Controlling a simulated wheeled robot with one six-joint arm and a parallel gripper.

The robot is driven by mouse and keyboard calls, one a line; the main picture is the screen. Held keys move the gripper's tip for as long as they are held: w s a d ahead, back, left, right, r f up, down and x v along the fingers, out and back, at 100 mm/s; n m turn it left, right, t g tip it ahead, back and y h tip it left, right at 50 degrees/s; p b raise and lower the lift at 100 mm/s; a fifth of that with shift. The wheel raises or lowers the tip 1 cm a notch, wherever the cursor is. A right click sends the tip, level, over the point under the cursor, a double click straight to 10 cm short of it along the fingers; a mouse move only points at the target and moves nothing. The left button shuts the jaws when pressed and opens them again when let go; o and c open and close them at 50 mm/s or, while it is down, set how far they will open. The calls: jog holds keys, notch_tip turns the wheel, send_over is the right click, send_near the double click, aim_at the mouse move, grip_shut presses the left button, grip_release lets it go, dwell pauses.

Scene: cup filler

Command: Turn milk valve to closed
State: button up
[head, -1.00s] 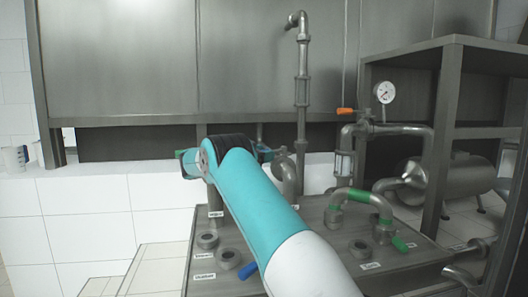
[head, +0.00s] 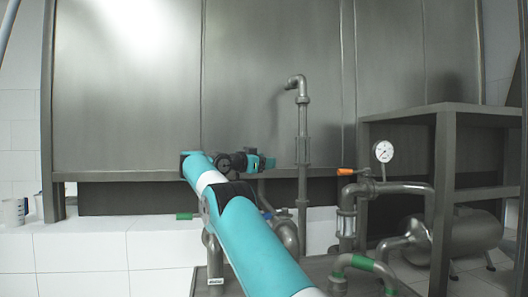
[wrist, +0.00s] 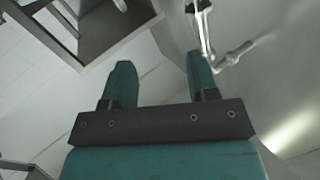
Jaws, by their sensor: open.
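My gripper (head: 268,163) is raised in front of the steel panels, pointing right, above the pipes. In the wrist view my gripper (wrist: 162,82) has its two teal fingers apart with nothing between them. A green handle end (head: 184,216) shows left of my arm. A pipe (head: 212,255) with a small label stands just below, partly behind my arm. My arm hides what lies between the two. I cannot tell for sure which valve is the milk valve. My gripper touches no handle.
A tall pipe (head: 302,150) stands right of my gripper. Farther right are an orange handle (head: 346,171), a round gauge (head: 383,151) and a steel frame (head: 445,155). A green-banded bent pipe (head: 362,263) is low in front. A white cup (head: 10,212) stands far left.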

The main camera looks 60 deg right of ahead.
jog(key=shift+r, duration=0.45)
jog(key=shift+c, duration=0.5)
